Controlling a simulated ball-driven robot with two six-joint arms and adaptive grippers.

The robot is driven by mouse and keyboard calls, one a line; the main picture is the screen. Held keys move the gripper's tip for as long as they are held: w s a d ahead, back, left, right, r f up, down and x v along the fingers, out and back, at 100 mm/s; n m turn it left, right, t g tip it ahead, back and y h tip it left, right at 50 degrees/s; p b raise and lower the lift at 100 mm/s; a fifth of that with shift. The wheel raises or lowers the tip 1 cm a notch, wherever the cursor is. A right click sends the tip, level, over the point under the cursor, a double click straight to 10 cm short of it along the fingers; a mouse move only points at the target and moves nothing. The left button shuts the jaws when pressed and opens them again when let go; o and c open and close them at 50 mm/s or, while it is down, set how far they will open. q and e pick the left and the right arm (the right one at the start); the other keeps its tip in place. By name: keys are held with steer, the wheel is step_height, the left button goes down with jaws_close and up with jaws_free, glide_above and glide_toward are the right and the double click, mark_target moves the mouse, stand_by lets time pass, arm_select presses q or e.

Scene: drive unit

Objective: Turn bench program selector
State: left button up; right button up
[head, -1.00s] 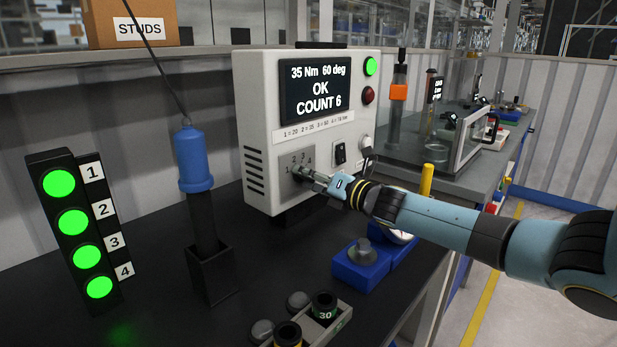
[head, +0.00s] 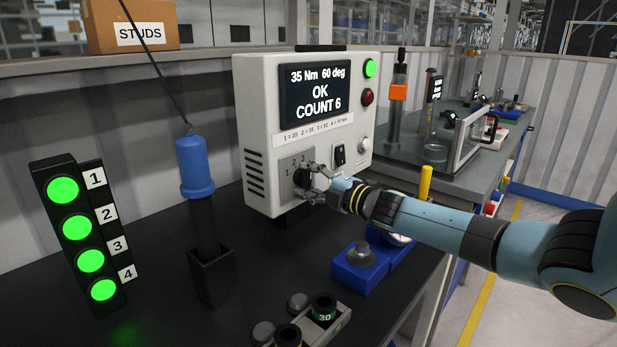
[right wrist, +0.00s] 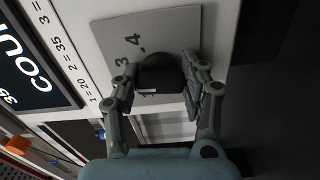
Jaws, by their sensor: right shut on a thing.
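The grey-white bench controller (head: 262,110) has a lit screen (head: 317,93) reading "35 Nm 60 deg OK COUNT 6". Below is a grey plate with small numbers and the black round program selector (head: 301,178), also seen in the right wrist view (right wrist: 161,72). My right gripper (head: 309,183) is at the selector. In the right wrist view its two fingers (right wrist: 160,88) sit on either side of the knob, shut on it. The digits 3 and 4 show on the plate; others are partly hidden. A white mark shows on the knob's lower edge. My left gripper is out of view.
A black switch (head: 339,155) and round silver lock (head: 364,144) are right of the selector. A blue tool (head: 195,165) stands in a black holder at left, beside a lamp column (head: 76,235) with green lights. A blue block (head: 361,268) lies below my arm.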

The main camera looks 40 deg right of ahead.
mark_target(298, 137)
steer(key=m+p, duration=0.1)
steer(key=m, duration=0.4)
steer(key=shift+m+p, duration=0.3)
steer(key=m+p, duration=0.1)
steer(key=m, duration=0.4)
steer(key=shift+f, duration=0.15)
stand_by(0.3)
steer(key=o, duration=1.2)
step_height(298, 137, up, 10)
steer(key=shift+s, duration=0.1)
steer(key=shift+f, duration=0.1)
